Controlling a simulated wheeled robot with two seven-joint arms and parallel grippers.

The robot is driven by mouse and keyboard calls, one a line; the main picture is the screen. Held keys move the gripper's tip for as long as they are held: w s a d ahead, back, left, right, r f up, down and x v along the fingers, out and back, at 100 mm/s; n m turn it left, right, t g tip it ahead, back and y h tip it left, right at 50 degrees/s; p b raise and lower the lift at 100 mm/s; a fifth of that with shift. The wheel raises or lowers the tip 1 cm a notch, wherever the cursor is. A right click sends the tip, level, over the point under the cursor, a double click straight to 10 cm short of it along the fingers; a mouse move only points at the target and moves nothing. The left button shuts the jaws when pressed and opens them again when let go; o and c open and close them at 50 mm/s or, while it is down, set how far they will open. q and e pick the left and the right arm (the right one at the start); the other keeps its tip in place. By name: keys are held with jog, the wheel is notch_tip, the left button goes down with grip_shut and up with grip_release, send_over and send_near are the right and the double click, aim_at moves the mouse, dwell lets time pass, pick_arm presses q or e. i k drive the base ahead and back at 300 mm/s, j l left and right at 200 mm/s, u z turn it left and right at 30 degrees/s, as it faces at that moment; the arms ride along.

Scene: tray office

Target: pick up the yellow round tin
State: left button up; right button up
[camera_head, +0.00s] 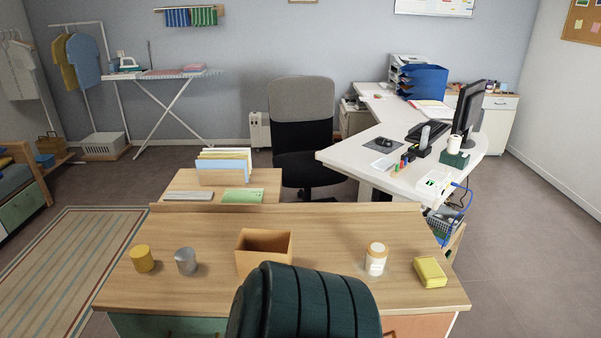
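A yellow round tin (142,259) stands upright near the left end of the wooden table (345,222). A grey round tin (186,261) stands just to its right, with a small gap between them. Neither gripper shows in the head view. A dark ribbed part of my own body covers the table's front middle.
An open brown box (265,250) stands mid-table. To its right are a white jar with an orange lid (376,259) and a yellow block-shaped packet (430,272). Behind the table stands a small desk with a file holder (224,166). The table's left front is clear.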

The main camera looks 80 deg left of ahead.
aim_at(141, 255)
jog(key=u, duration=3.7)
